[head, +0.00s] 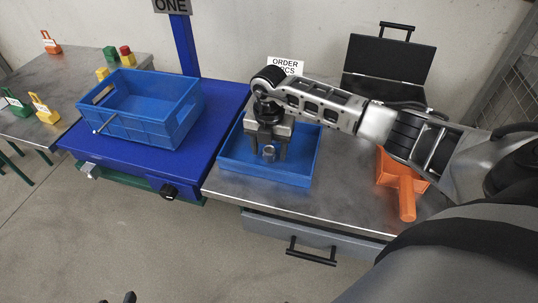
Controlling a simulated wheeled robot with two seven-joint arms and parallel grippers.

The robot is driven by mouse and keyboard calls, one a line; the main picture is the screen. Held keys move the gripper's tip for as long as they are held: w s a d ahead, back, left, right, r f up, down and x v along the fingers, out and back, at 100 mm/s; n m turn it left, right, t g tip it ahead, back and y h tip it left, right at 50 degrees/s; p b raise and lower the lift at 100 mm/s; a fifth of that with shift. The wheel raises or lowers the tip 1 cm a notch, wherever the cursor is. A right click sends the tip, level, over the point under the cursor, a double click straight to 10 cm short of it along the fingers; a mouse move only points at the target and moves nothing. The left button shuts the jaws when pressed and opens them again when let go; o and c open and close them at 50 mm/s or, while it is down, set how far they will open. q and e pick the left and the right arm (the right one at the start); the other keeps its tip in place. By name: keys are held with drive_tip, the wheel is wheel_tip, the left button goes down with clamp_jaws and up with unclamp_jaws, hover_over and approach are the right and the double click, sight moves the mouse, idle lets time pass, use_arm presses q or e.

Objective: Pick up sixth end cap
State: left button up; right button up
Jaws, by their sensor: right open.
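My right gripper (267,152) points down into a shallow blue tray (307,160) on the grey metal table. It is open, with its fingers around or just above a small grey cylindrical end cap (269,152). I cannot tell whether the fingers touch it. The gripper and arm hide part of the tray's inside and its back. No other end cap shows clearly. My left gripper is not recognisable in the head view.
A blue crate (160,132) stands on a blue platform (112,150) at left. An orange tool (406,190) lies right of the tray. An open black case (385,62) and a paper sign (286,66) are behind. A drawer (310,240) is below the table's front edge.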

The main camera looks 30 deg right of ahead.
drive_tip(key=shift+f, duration=0.25)
drive_tip(key=c, duration=1.1)
drive_tip(key=shift+r, duration=0.15)
